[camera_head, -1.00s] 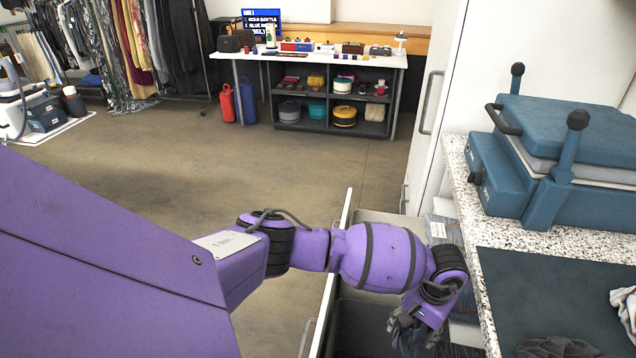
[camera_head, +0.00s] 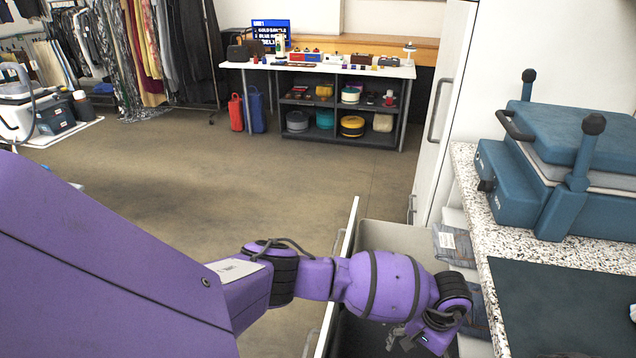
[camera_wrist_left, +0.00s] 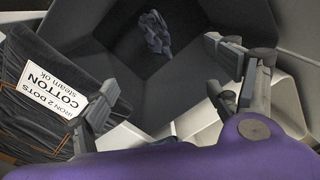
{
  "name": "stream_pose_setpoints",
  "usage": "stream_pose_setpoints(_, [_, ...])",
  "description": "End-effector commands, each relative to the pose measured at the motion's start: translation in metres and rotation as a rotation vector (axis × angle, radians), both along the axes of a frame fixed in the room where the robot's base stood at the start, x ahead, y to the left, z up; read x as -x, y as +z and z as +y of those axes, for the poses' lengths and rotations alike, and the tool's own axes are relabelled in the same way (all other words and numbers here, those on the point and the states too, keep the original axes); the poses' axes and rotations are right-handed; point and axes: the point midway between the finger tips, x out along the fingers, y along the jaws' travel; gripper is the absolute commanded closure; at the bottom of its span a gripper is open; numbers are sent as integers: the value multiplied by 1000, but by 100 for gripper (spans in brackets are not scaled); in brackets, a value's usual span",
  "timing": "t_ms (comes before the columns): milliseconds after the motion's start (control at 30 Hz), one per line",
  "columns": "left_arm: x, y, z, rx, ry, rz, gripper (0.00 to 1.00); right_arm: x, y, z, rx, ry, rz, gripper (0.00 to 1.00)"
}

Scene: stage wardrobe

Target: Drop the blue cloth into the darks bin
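A crumpled dark blue-grey cloth (camera_wrist_left: 155,32) lies on the floor of a dark bin (camera_wrist_left: 110,42), seen in the left wrist view. My left gripper (camera_wrist_left: 168,108) is open above the bin, its fingers wide apart with nothing between them. The cloth is beyond the fingertips and apart from them. In the head view my left gripper (camera_head: 408,338) hangs over the dark bin (camera_head: 362,338) in the pulled-out drawer, its fingers partly cut off by the lower edge. My right gripper is not in view.
A light grey bin (camera_head: 390,238) sits behind the dark one. A dark tagged cloth (camera_wrist_left: 45,95) is close to my left finger. The speckled counter (camera_head: 480,225) at right holds a blue press (camera_head: 570,150) and dark mat (camera_head: 560,300). Open floor lies left.

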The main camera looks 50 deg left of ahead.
Motion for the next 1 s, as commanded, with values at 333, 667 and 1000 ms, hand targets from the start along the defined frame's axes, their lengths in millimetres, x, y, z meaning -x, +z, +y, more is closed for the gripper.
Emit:
stream_pose_setpoints(333, [-1, 9, -1, 2, -1, -4, 18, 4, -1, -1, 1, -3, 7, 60])
stream_pose_setpoints(667, [-2, 74, -3, 0, -2, -5, 18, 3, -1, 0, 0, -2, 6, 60])
stream_pose_setpoints(1000, [0, 118, -6, 0, 0, 0, 18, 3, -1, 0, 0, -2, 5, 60])
